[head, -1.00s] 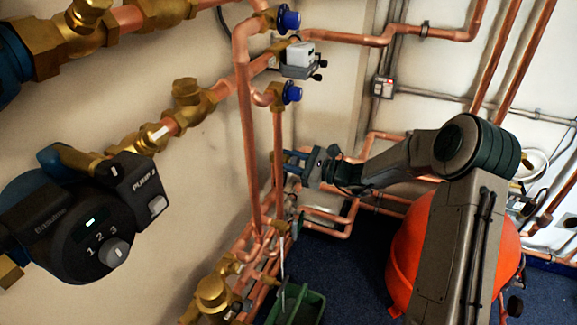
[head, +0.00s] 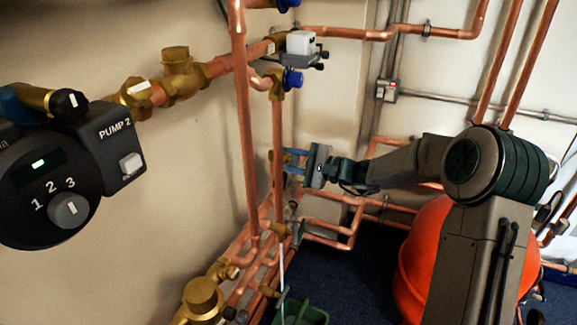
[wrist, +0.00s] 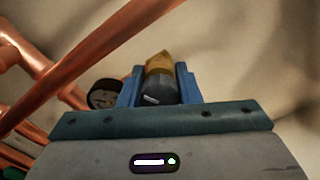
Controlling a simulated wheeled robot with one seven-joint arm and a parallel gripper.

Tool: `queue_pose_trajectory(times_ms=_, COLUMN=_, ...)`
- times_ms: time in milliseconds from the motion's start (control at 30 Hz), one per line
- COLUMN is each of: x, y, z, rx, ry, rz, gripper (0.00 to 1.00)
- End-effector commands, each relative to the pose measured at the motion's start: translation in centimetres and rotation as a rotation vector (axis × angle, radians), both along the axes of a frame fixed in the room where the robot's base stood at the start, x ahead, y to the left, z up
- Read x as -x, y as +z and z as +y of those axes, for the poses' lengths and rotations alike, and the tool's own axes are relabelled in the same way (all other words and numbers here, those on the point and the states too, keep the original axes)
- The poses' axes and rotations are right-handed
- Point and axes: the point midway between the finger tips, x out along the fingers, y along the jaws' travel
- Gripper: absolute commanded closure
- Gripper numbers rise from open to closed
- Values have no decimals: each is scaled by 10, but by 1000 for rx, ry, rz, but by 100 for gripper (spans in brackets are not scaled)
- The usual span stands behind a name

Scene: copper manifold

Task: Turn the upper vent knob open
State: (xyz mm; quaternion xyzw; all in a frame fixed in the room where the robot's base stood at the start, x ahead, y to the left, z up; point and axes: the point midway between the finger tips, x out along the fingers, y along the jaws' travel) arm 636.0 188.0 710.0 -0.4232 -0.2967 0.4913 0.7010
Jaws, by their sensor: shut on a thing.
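In the wrist view, a dark grey knob (wrist: 157,94) with a short white mark sits on a brass fitting (wrist: 160,62). The blue fingers of my gripper (wrist: 159,88) stand one on each side of the knob and are shut on it. In the head view, my gripper (head: 292,159) reaches left to the vertical copper pipes. A bit of brass (head: 271,156) shows beyond the fingertips, but the knob itself is too small and hidden there to make out. Whether it is the upper of the vent knobs I cannot tell.
Vertical copper pipes (head: 245,130) stand close to my fingers. A blue-capped valve (head: 292,78) and a grey-white actuator (head: 300,45) are above. A pump (head: 50,190) is at left. A red vessel (head: 420,262) stands behind my arm. A round dark part (wrist: 103,93) is left of the fingers.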

Motion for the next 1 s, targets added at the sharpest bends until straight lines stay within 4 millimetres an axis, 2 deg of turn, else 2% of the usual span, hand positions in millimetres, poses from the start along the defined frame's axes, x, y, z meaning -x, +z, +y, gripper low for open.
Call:
queue_pose_trajectory(times_ms=600, x=-1, y=0, z=-2, rx=17, ry=-6, rz=-42, gripper=92)
queue_pose_trajectory(times_ms=633, x=-1, y=0, z=-2, rx=17, ry=-6, rz=-42, gripper=67)
queue_pose_trajectory(times_ms=700, x=-1, y=0, z=-2, rx=17, ry=-5, rz=-42, gripper=48)
queue_pose_trajectory(times_ms=1000, x=0, y=0, z=0, rx=16, ry=0, rz=-40, gripper=48)
